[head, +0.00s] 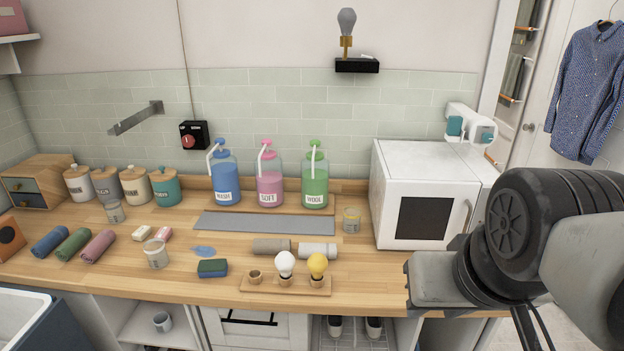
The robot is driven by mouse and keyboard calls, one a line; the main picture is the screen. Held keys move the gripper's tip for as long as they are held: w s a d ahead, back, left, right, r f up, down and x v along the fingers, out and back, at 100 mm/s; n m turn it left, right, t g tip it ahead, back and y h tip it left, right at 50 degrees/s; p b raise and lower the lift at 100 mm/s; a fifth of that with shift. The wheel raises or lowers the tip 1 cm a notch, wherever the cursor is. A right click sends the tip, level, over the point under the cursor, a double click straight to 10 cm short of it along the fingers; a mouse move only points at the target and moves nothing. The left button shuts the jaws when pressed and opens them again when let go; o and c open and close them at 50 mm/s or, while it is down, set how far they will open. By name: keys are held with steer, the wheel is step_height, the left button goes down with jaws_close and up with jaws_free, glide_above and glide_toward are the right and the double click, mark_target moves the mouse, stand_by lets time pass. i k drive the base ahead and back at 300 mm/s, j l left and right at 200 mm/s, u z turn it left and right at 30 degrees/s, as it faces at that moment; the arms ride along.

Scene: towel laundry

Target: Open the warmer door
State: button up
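The warmer (425,165) is a white box at the right end of the wooden counter. Its front door has a dark window (421,218) and a curved upright handle (466,217) on the right side. The door looks closed. My gripper (412,286) shows in the right foreground, below the warmer's front in the picture and apart from the handle as far as I can see. Its fingers are seen edge-on and partly hidden, so their opening is unclear. My dark wrist covers part of the area right of the warmer.
On the wooden counter (345,270), a tray with two bulbs (285,284), rolled towels (272,246) and a glass jar (351,220) stand left of the warmer. Blue, pink and green bottles (270,183) stand behind. A shirt (590,90) hangs at right.

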mark_target(422, 216)
steer(key=i+l, duration=0.75)
steer(key=l, duration=0.1)
